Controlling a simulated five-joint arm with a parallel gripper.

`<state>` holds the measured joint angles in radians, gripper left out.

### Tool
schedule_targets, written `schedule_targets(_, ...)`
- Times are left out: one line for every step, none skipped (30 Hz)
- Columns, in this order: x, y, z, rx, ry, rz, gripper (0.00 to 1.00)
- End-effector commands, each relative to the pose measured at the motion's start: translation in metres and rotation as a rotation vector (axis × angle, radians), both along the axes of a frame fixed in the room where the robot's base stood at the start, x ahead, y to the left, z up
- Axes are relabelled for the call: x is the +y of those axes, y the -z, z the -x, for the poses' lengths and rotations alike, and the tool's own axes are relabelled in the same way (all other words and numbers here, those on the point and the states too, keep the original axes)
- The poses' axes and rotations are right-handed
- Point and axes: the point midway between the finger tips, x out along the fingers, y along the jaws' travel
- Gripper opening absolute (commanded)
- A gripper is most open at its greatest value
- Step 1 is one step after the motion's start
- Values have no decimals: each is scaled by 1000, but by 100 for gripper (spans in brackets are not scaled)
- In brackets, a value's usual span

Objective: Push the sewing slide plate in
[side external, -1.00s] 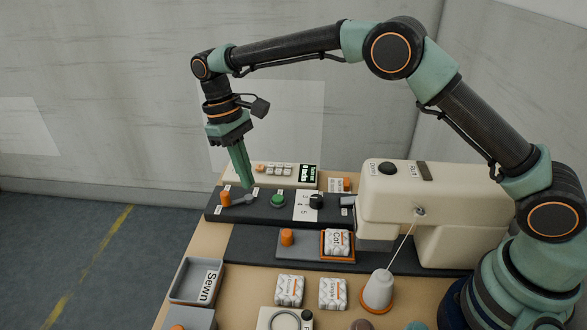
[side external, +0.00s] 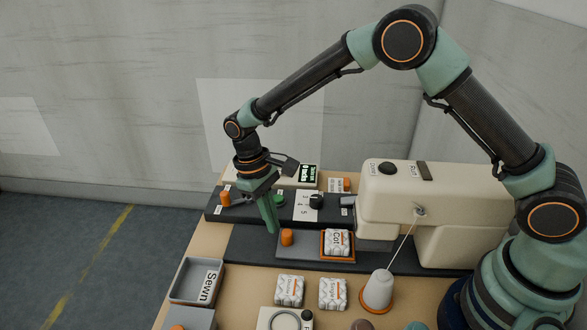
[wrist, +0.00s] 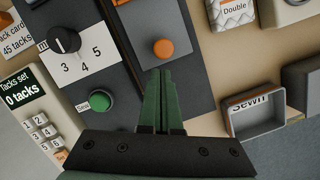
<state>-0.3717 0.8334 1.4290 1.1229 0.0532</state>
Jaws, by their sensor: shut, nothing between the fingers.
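The grey slide plate (side external: 306,246) lies on a dark base to the left of the cream sewing machine (side external: 430,205). An orange knob (side external: 287,237) stands at its left end. An orange-edged holder (side external: 323,258) at its right end carries a wadding roll marked "Cot" (side external: 338,242), close to the machine head. My gripper (side external: 273,231) is shut and empty, pointing down just left of the knob. In the wrist view the shut fingertips (wrist: 160,72) are close to the knob (wrist: 163,49); I cannot tell whether they touch.
A dark control panel (side external: 240,212) with an orange lever knob, green button (side external: 278,201) and black dial (side external: 316,201) lies behind.

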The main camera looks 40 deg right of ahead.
Motion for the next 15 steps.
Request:
schedule_targets(-1,0,3,0,0,0,0)
schedule_targets(-1,0,4,0,0,0,0)
schedule_targets(-1,0,5,1,0,0,0)
schedule_targets(-2,0,5,1,0,0,0)
schedule_targets(-2,0,6,1,0,0,0)
schedule_targets(-2,0,6,1,0,0,0)
schedule_targets(-2,0,6,1,0,0,0)
schedule_targets(-2,0,6,1,0,0,0)
schedule_targets(-2,0,6,1,0,0,0)
schedule_targets(-2,0,6,1,0,0,0)
schedule_targets(-2,0,6,1,0,0,0)
schedule_targets(-2,0,6,0,0,0,0)
schedule_targets(-2,0,6,0,0,0,0)
schedule_targets(-2,0,6,0,0,0,0)
schedule_targets(-2,0,6,1,0,0,0)
